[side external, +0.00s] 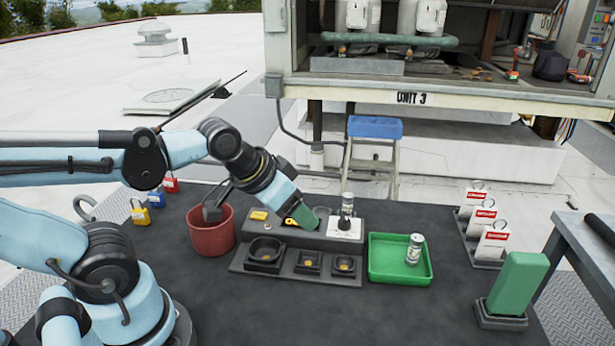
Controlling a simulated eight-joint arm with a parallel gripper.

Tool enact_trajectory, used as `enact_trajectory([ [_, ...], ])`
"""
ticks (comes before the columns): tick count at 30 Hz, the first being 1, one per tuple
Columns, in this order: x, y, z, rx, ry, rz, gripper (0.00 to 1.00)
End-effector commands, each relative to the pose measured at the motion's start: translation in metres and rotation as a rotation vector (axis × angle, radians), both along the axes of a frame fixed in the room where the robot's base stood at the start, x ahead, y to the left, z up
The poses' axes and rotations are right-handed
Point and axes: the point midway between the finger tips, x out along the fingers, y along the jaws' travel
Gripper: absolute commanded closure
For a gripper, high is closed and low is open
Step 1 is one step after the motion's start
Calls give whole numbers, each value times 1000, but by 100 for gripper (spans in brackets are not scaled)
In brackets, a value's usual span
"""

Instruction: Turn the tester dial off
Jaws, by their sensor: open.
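The tester appears to be the dark grey stepped block (325,240) in the middle of the dark table. Its top bears a small yellow part (259,215), a yellow-orange part (291,222) and a white plate (345,236) with a dark round knob-like part. A silver-white cylinder (347,199) stands upright at that plate. I cannot tell for sure which part is the dial. My gripper (303,217) is open, tilted down to the right, with a green part at its tip. It is just over the block, left of the white plate, and hides part of the block. Contact cannot be told.
A red bucket (211,236) stands left of the block. A green tray (381,276) holding a silver cylinder (414,249) is at right. Red-white tags (485,217) and a green block (517,283) stand farther right.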

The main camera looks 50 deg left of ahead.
Motion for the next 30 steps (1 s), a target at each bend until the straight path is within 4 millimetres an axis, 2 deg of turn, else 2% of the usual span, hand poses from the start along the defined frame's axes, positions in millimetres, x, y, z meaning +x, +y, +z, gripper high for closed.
enact_trajectory([
  [5,15,2,15,28,68,-35,41],
  [9,38,5,30,63,167,-94,41],
  [15,74,10,42,102,314,-190,41],
  [24,124,19,39,129,518,-336,41],
  [30,141,23,32,129,593,-396,41],
])
